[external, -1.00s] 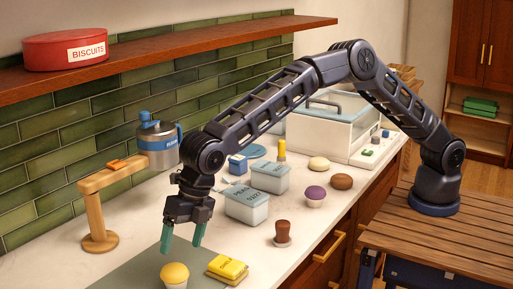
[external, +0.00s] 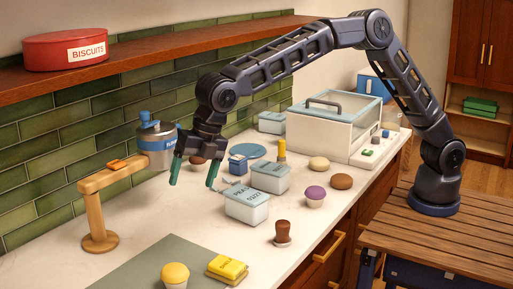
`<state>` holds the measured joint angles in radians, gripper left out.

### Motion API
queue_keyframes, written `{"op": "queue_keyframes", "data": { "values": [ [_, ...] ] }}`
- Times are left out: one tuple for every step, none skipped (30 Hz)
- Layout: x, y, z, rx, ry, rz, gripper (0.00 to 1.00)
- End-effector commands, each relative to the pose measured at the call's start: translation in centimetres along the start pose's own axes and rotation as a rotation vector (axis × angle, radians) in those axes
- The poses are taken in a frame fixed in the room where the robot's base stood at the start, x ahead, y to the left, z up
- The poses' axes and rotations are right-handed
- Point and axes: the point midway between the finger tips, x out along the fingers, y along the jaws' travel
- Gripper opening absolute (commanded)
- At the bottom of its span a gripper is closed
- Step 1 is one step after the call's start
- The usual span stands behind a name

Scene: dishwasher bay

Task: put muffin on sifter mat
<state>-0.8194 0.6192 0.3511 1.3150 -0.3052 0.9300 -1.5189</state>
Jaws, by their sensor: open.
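A yellow-topped muffin (external: 175,273) in a pale cup stands upright on the grey-green mat (external: 150,258) at the front; the bottom frame edge cuts it off. A purple-topped muffin (external: 315,194) stands on the counter at the middle right. I cannot tell which mat is the sifter mat; a blue round mat (external: 249,150) also lies farther back. My gripper (external: 193,184) is open and empty, raised over the counter behind the grey-green mat, fingers pointing down and apart from both muffins.
A yellow packet (external: 228,267) lies right of the yellow muffin. Lidded tubs (external: 246,206), a brown stamp-like object (external: 283,233) and round buns (external: 341,181) stand to the right. A blue-and-grey canister (external: 157,145) and wooden stand (external: 95,215) are left of my gripper. A shelf (external: 150,58) runs above.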

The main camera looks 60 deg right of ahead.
Motion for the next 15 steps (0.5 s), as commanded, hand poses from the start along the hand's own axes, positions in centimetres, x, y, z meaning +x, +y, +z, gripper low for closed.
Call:
{"op": "queue_keyframes", "data": {
  "values": [
    [-2.0, -1.4, 2.2, 0.06, -0.018, 0.001, 0.82],
    [-3.0, -2.1, 3.2, 0.097, -0.027, 0.001, 0.82],
    [-4.2, -3.3, 4.8, 0.148, -0.04, -0.001, 0.82],
    [-5.2, -4.2, 5.8, 0.185, -0.049, -0.001, 0.82],
    [-6.1, -5.1, 6.9, 0.224, -0.058, -0.001, 0.82],
    [-7.3, -6.4, 8.2, 0.275, -0.07, -0.001, 0.82],
    [-8.3, -7.4, 9.2, 0.315, -0.079, -0.001, 0.82],
    [-9.2, -8.3, 10.1, 0.354, -0.088, 0.0, 0.82],
    [-10.3, -9.8, 11.4, 0.407, -0.1, 0.0, 0.82],
    [-11.2, -10.8, 12.2, 0.447, -0.109, 0.001, 0.82],
    [-12.1, -11.9, 13.0, 0.486, -0.118, 0.003, 0.82],
    [-13.3, -13.4, 14.1, 0.54, -0.129, 0.004, 0.82],
    [-14.1, -14.6, 14.8, 0.58, -0.137, 0.005, 0.82],
    [-14.9, -15.7, 15.6, 0.622, -0.146, 0.007, 0.82],
    [-16.0, -17.3, 16.5, 0.676, -0.158, 0.01, 0.82]
  ]
}}
